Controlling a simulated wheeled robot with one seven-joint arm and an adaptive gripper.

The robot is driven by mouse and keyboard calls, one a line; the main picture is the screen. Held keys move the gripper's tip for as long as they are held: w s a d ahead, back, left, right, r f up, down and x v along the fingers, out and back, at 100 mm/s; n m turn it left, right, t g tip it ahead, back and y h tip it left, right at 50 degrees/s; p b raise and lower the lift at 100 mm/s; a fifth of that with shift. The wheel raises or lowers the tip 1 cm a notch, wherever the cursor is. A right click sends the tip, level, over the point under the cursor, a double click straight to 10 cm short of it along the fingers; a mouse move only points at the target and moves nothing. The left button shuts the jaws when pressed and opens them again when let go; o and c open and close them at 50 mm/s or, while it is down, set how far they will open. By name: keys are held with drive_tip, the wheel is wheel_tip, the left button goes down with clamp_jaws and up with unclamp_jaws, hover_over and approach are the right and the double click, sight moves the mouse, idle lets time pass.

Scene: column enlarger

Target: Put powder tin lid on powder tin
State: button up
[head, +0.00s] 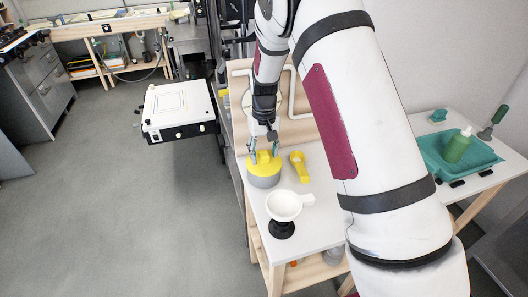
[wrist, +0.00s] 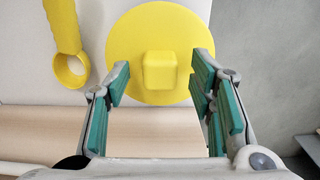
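The powder tin (head: 264,181) is a grey cylinder on the white bench top in the head view. The yellow powder tin lid (head: 257,169) rests on top of it and looks level; I cannot tell whether it is fully seated. In the wrist view the round lid (wrist: 125,45) has a square knob (wrist: 160,71) at its middle. My gripper (head: 264,151) is over the lid, pointing down. In the wrist view my gripper (wrist: 160,75) is open, its green-padded fingers on either side of the knob with gaps to both. The tin body is hidden under the lid there.
A yellow scoop (head: 299,166) lies right of the tin. A white funnel (head: 284,205) on a black base stands in front. A teal tray (head: 460,155) with a green bottle (head: 456,146) is on the right. The tin stands near the bench's left edge.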

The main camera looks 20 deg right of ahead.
drive_tip(key=shift+r, duration=0.15)
idle(0.3)
drive_tip(key=shift+r+p, duration=0.35)
drive_tip(key=shift+r, duration=3.45)
drive_tip(key=shift+r, duration=0.15)
wheel_tip(320, 180, up, 12)
drive_tip(key=s+r+t, duration=0.1)
drive_tip(key=s+r, duration=0.6)
drive_tip(key=s+r+t, duration=0.1)
drive_tip(key=s+t, duration=0.3)
drive_tip(key=s, duration=2.1)
drive_tip(key=shift+t+b, duration=0.3)
drive_tip(key=shift+b, duration=0.15)
drive_tip(key=shift+r, duration=0.1)
